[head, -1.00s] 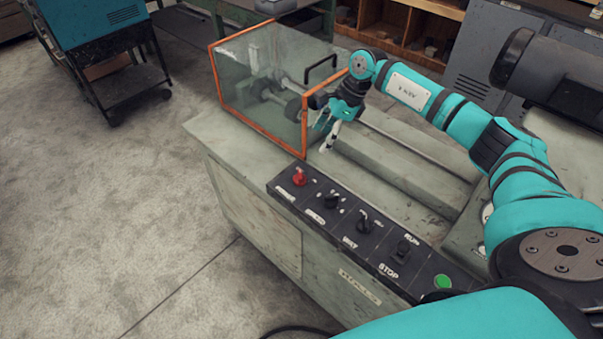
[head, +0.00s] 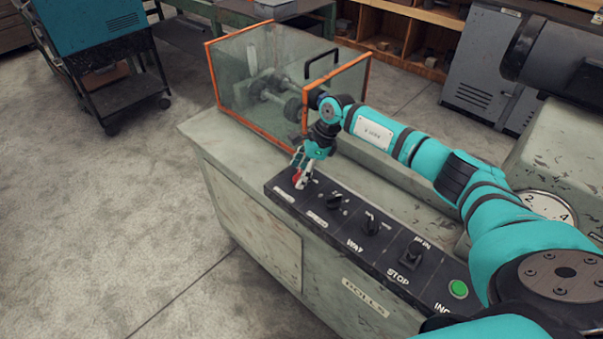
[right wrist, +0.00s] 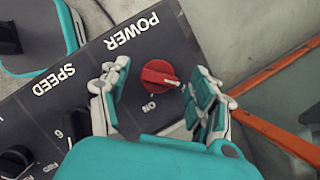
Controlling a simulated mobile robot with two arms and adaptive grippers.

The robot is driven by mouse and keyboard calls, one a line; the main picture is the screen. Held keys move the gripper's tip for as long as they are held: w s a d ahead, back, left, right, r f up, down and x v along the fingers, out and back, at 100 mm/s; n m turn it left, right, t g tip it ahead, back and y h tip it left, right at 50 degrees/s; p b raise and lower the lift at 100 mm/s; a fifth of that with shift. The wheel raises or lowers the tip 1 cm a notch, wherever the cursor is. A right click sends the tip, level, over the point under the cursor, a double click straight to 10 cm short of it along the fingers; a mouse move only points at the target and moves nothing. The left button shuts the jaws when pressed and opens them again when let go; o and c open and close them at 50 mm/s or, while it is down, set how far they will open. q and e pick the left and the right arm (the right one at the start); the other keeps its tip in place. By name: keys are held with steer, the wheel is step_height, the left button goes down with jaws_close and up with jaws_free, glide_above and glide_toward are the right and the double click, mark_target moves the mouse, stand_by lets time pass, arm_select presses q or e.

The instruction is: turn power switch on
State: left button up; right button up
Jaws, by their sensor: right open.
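The power switch is a red rotary knob (right wrist: 160,74) under the word POWER on a dark control panel (right wrist: 50,100). An ON label sits beside the knob in the right wrist view. My right gripper (right wrist: 160,95) is open, with one finger on each side of the knob and visible gaps between. In the head view my right gripper (head: 301,181) is low over the panel's far left end and partly hides the red knob (head: 296,179). My left gripper is not in view.
The panel also carries black knobs (head: 334,201) and a green button (head: 458,289). An orange-framed clear guard (head: 240,85) stands close behind the right gripper. A blue machine on a black cart (head: 110,90) stands at the left. Open floor (head: 90,220) lies in front.

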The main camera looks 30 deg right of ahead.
steer(key=shift+c, duration=0.2)
steer(key=c, duration=1.1)
steer(key=shift+m, duration=0.3)
steer(key=m+t+h+p, duration=0.1)
steer(key=m, duration=0.3)
steer(key=shift+s+r+p, duration=0.1)
steer(key=shift+p, duration=0.25)
steer(key=m, duration=0.2)
steer(key=m+t+h, duration=0.1)
steer(key=m, duration=0.1)
steer(key=shift+a+h, duration=0.15)
steer(key=shift+h, duration=0.15)
steer(key=m, duration=0.1)
steer(key=m+h, duration=0.1)
steer(key=m, duration=0.1)
steer(key=shift+f+m+t, duration=0.2)
steer(key=shift+m+t, duration=0.1)
steer(key=m+h+b, duration=0.1)
steer(key=m, duration=0.1)
steer(key=m+h+b, duration=0.1)
steer(key=m+b, duration=0.1)
steer(key=m, duration=0.1)
steer(key=shift+a+r+m, duration=0.1)
steer(key=shift+a+m, duration=0.05)
steer(key=shift+m, duration=0.15)
steer(key=shift+h, duration=0.3)
